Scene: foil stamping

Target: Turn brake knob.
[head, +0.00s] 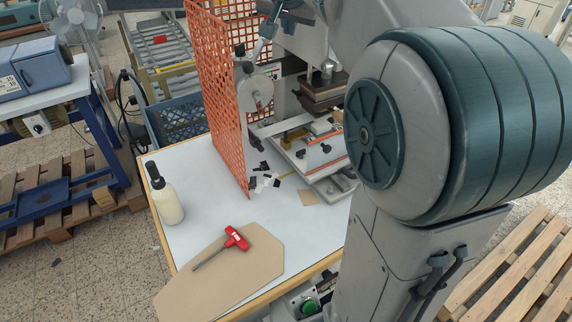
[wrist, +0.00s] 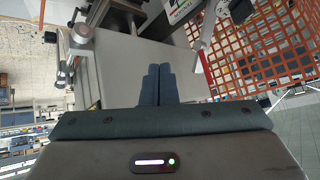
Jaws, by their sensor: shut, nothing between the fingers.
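The grey stamping press (head: 318,72) stands at the back of the table behind an orange mesh guard. A pale round disc (head: 254,92) with a small reddish part at its middle sits on the press's left side, beside the mesh. I cannot tell for sure which part is the brake knob. In the wrist view my gripper (wrist: 158,70) has its two dark fingers together, with nothing between them. They point at a grey surface of the machine and I see no contact. A silver round part (wrist: 80,38) is left of them. My arm hides the press's right side in the head view.
The orange mesh guard (head: 211,75) rises left of the press and also shows in the wrist view (wrist: 265,45). The table's left middle is clear.

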